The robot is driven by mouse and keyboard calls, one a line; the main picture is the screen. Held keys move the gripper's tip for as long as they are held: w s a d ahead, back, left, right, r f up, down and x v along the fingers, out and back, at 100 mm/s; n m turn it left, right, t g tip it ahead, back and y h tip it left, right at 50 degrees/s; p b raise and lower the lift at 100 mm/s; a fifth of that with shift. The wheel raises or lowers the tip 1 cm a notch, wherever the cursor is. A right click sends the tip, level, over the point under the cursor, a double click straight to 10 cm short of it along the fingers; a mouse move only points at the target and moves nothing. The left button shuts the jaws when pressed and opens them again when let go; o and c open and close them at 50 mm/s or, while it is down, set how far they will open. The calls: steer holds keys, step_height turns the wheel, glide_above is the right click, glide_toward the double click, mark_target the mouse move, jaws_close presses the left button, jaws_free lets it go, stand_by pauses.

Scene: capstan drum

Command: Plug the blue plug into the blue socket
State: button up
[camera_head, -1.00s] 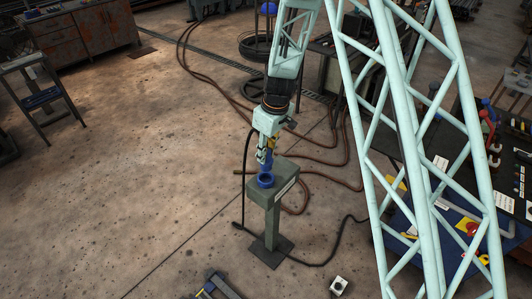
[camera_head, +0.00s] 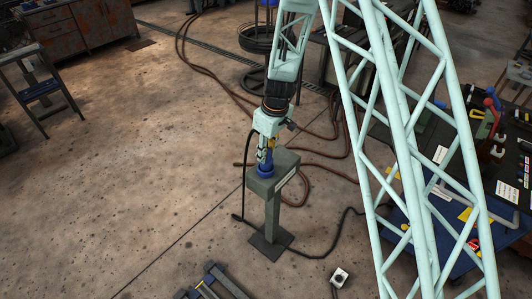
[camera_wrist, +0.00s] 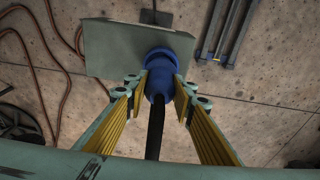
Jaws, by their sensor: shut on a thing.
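The blue plug (camera_wrist: 158,90) is between the fingers of my gripper (camera_wrist: 159,97), which is shut on it. A black cable (camera_wrist: 155,130) runs from the plug back toward the wrist camera. The blue socket (camera_head: 265,169) sits on top of a grey-green pedestal (camera_head: 284,163). In the head view my gripper (camera_head: 266,156) is right above the socket, with the plug down at it. In the wrist view the plug's far end meets the blue ring of the socket (camera_wrist: 161,54); how deep it sits is hidden.
The pedestal stands on a dark base plate (camera_head: 270,241). A black cable (camera_head: 318,263) loops on the floor around it, and brown hoses (camera_head: 325,171) lie behind. A blue workbench (camera_head: 450,255) with tools is at the right.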

steer(key=shift+f+b, duration=0.5)
steer(key=shift+f, duration=0.2)
steer(key=o, duration=1)
steer(key=shift+s+d+r, duration=0.2)
steer(key=shift+d+r, duration=0.05)
steer(key=shift+r, duration=1.7)
steer(key=shift+s+d+r, duration=0.15)
steer(key=shift+d+r, duration=0.05)
steer(key=shift+r, duration=1.8)
steer(key=shift+s+d+r, duration=0.2)
steer(key=shift+d+r, duration=0.05)
steer(key=shift+r, duration=1.7)
